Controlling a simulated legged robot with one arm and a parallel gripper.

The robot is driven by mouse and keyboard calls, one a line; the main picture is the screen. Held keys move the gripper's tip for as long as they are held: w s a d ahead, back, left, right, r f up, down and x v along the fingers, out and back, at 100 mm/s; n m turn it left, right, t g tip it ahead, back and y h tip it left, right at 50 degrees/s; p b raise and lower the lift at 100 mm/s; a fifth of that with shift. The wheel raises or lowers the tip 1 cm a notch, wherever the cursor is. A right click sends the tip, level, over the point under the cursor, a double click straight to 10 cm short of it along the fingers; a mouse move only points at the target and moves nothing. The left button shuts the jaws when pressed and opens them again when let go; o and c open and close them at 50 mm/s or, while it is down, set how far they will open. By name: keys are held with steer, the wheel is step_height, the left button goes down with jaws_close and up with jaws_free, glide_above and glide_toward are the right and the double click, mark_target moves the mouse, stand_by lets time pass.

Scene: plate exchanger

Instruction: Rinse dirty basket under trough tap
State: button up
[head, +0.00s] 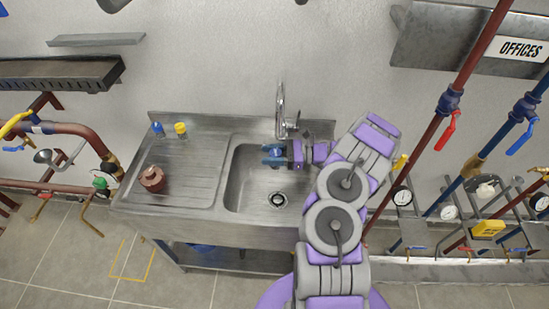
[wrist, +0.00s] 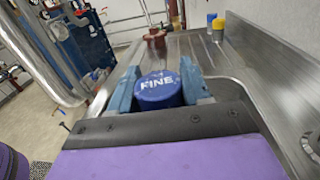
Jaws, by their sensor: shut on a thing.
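My gripper (head: 270,154) is shut on a blue round-topped piece marked "FINE" (wrist: 158,92), seen between the two fingers in the wrist view. I take it for the basket; its lower part is hidden and I cannot see any dirt on it. In the head view my gripper holds it above the sink basin (head: 240,185), near the back and a little left of the tap (head: 281,108). I cannot make out any water running from the tap. The drain (head: 278,199) shows in the basin floor.
A rusty brown round part (head: 152,179) stands on the drainboard (head: 195,185) left of the basin. A small blue piece (head: 157,128) and a yellow one (head: 180,128) stand at its back edge. Pipes with valves and gauges (head: 402,196) stand to the right.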

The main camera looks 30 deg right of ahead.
steer(key=shift+w+a, duration=0.15)
steer(key=shift+w, duration=0.05)
steer(key=shift+s, duration=0.15)
steer(key=shift+s+d+p, duration=0.3)
steer(key=shift+d, duration=0.1)
stand_by(0.3)
steer(key=s+a+p, duration=0.1)
steer(key=s+a, duration=0.4)
steer(key=a, duration=0.1)
stand_by(0.8)
steer(key=shift+s, duration=0.1)
stand_by(0.9)
steer(key=s+a+r+p, duration=0.3)
steer(key=a+r+p, duration=0.1)
stand_by(0.6)
steer(key=shift+s, duration=0.1)
stand_by(0.5)
